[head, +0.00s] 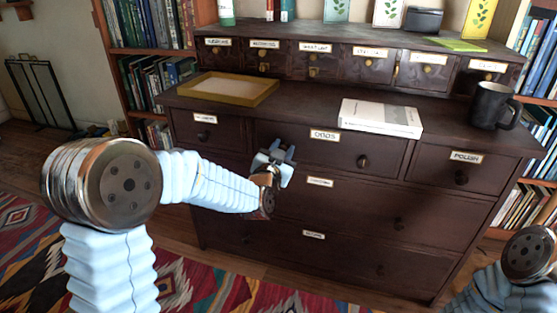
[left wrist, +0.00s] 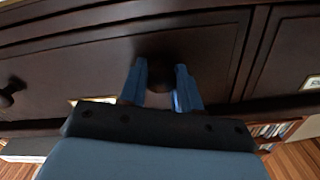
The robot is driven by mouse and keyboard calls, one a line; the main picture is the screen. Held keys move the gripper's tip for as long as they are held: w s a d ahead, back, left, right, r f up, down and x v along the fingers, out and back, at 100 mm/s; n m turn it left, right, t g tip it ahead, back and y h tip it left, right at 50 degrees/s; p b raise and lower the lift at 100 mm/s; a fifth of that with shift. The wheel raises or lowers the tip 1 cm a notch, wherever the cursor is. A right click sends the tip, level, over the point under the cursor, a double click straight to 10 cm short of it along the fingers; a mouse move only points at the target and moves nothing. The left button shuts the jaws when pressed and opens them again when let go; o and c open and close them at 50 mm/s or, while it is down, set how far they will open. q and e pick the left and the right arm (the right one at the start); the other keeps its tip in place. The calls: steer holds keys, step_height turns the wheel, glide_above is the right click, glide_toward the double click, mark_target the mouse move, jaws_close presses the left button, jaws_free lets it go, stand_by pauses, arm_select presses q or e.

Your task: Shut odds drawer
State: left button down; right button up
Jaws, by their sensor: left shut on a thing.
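The odds drawer (head: 335,158) is the wide dark wooden middle drawer under the chest's top, labelled ODDS. It looks about flush with its neighbours in the head view; a small gap cannot be ruled out. Its right knob (head: 363,161) is free. My left gripper (head: 278,153) is at the drawer's left knob, which it hides in the head view. In the left wrist view, the blue fingers (left wrist: 161,82) are shut on the round dark left knob (left wrist: 164,68), one on each side. My right gripper is out of view; only part of that arm shows at lower right.
On the chest top (head: 305,108) are a shallow wooden tray (head: 222,90), a white book (head: 380,117) and a dark mug (head: 492,105). A polish drawer (head: 462,170) sits at right. Small labelled drawers stand above. Bookshelves flank the chest.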

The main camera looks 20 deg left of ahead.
arm_select(q)
steer(key=shift+w+r, duration=0.2)
steer(key=shift+r, duration=0.05)
steer(key=c, duration=0.8)
jaws_free()
steer(key=shift+a, duration=0.15)
steer(key=s, duration=1.4)
steer(key=shift+f, duration=0.2)
